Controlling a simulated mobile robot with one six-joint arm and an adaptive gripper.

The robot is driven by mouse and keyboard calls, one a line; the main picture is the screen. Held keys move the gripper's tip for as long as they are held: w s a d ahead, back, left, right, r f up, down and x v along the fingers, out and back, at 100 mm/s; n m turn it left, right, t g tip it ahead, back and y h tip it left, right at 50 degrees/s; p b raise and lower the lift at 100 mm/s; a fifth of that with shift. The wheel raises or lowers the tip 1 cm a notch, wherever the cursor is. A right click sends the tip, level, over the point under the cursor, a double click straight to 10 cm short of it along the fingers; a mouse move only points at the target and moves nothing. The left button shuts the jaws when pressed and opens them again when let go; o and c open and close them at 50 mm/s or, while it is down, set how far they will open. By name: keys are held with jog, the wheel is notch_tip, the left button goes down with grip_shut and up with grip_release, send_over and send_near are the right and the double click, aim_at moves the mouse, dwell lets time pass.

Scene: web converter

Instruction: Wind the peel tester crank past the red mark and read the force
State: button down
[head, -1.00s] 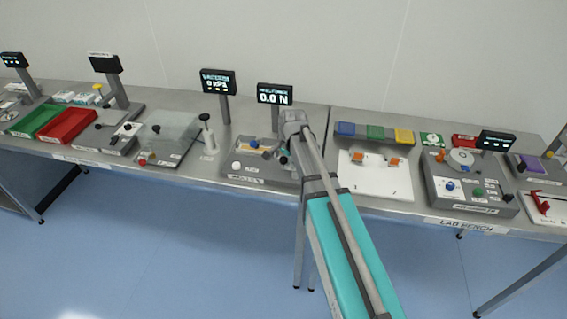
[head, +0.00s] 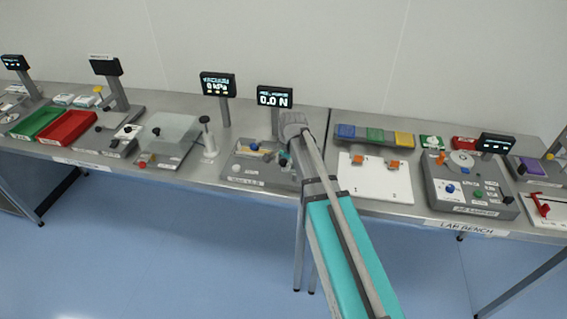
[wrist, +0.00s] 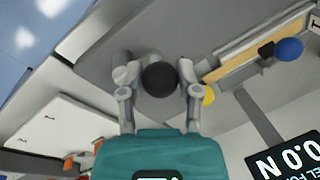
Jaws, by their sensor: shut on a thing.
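The peel tester (head: 240,178) is a grey unit on the bench, with a blue knob and a tan strip on top. Its display (head: 275,97) stands behind it and reads 0.0 N; it also shows sideways in the wrist view (wrist: 289,157). My gripper (wrist: 157,80) has its two fingers on either side of a black round crank knob (wrist: 160,78) and is shut on it. In the wrist view the tan strip (wrist: 245,57) and the blue knob (wrist: 289,49) lie to the right. In the head view my arm hides the crank. I cannot make out the red mark.
A yellow round part (wrist: 208,96) sits close beside the right finger. A vacuum unit with a clear plate (head: 170,133) stands left of the tester. A white board (head: 375,182) with orange clips lies to the right. More devices stand further along the bench.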

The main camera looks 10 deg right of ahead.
jog(key=shift+s, duration=0.1)
jog(key=n, duration=0.2)
jog(key=s+n, duration=0.1)
jog(key=n, duration=0.1)
jog(key=shift+s+g+y, duration=0.2)
jog(key=shift+g+y, duration=0.1)
jog(key=shift+s+d+n+g, duration=0.4)
jog(key=shift+s+n, duration=0.2)
jog(key=shift+n, duration=1.55)
jog(key=shift+s+d+n+g, duration=0.4)
jog(key=shift+s+n, duration=0.2)
jog(key=shift+n, duration=1.5)
jog(key=shift+s+d+n+g, duration=0.3)
jog(key=shift+s+d+n, duration=0.25)
jog(key=shift+n, duration=1.6)
jog(key=shift+c, duration=1.5)
grip_release()
